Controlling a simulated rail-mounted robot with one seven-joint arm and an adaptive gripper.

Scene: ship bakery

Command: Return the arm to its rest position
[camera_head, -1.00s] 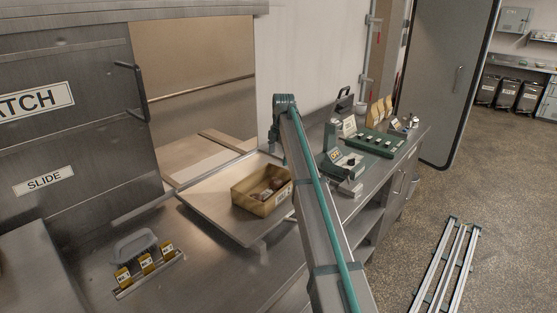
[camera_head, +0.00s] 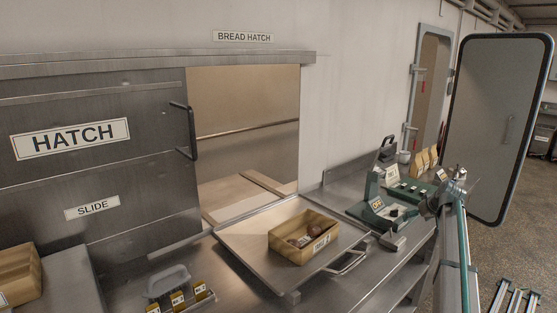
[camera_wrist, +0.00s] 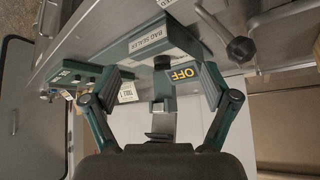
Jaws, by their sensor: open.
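My arm stands upright at the right of the head view, beside the counter's front edge. My gripper shows in the wrist view (camera_wrist: 162,108), its two fingers spread wide with nothing held between them. Beyond the fingers is the green bag sealer (camera_wrist: 140,45) with its OFF label; I see no clear contact. In the head view the bag sealer (camera_head: 378,205) stands on the counter just left of the arm's upper end.
A cardboard-coloured bin (camera_head: 302,255) holding brown items sits on a metal tray (camera_head: 255,246) before the half-open hatch (camera_head: 100,150). A slatted rack (camera_head: 515,298) lies on the floor right of my arm.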

